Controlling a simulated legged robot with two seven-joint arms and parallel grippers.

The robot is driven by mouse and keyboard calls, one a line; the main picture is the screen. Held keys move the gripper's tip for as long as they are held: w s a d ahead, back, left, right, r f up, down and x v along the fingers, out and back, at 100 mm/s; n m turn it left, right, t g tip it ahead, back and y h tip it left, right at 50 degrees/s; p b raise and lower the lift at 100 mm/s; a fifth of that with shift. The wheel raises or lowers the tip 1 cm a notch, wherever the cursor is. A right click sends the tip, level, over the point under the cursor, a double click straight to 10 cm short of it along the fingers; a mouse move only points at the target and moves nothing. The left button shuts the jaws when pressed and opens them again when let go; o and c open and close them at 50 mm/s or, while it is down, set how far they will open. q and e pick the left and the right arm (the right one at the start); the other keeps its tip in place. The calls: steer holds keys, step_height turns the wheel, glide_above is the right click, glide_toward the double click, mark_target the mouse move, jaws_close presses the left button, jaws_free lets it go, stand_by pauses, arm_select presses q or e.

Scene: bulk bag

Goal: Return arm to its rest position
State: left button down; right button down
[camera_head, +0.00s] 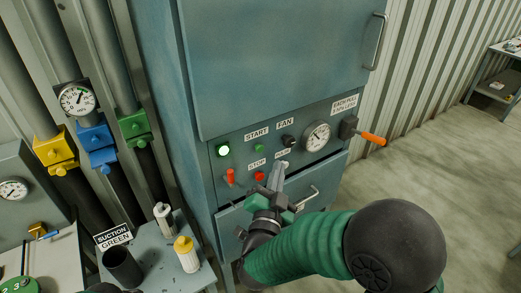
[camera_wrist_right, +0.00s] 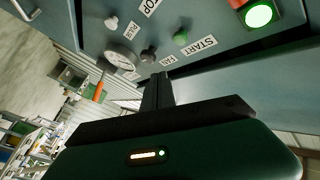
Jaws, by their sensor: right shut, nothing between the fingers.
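My right arm, green with a black joint cover, reaches in from the lower right in the head view. Its right gripper (camera_head: 277,178) is shut and empty, in front of the lower part of the control panel (camera_head: 225,180) on the blue-grey cabinet. The fingertips appear just below the row of knobs; whether they touch the panel I cannot tell. In the right wrist view the closed dark fingers (camera_wrist_right: 157,88) point toward the panel, with nothing between them.
The panel has a lit green lamp (camera_head: 223,151), a red switch (camera_head: 230,177), a gauge (camera_head: 316,136) and an orange-handled lever (camera_head: 371,139). A drawer handle (camera_head: 307,197) sits below. A side table (camera_head: 150,272) holds bottles at lower left. Open floor (camera_head: 440,180) lies right.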

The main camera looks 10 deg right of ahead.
stand_by(0.5)
steer(key=s+a+f+n+g+y+b, duration=0.1)
steer(key=s+f+n+g+y, duration=0.15)
steer(key=f+n+y, duration=0.4)
steer(key=s+a+f+n+g+y, duration=0.1)
steer(key=a+f+n+g+y, duration=0.2)
steer(key=f, duration=0.6)
steer(key=s+d+f+n+g, duration=0.1)
steer(key=s+d+f+g, duration=0.1)
steer(key=s, duration=0.3)
steer(key=s+d+f+n+g+h, duration=0.1)
steer(key=s+d+f+g, duration=0.2)
steer(key=s, duration=0.3)
steer(key=s+d+f+n+g, duration=0.1)
steer(key=s+d+f+g, duration=0.1)
steer(key=s+g, duration=0.2)
steer(key=shift+s+d+f+g+b, duration=0.25)
steer(key=shift+s+f+g+b, duration=0.15)
steer(key=shift+s, duration=0.45)
stand_by(0.6)
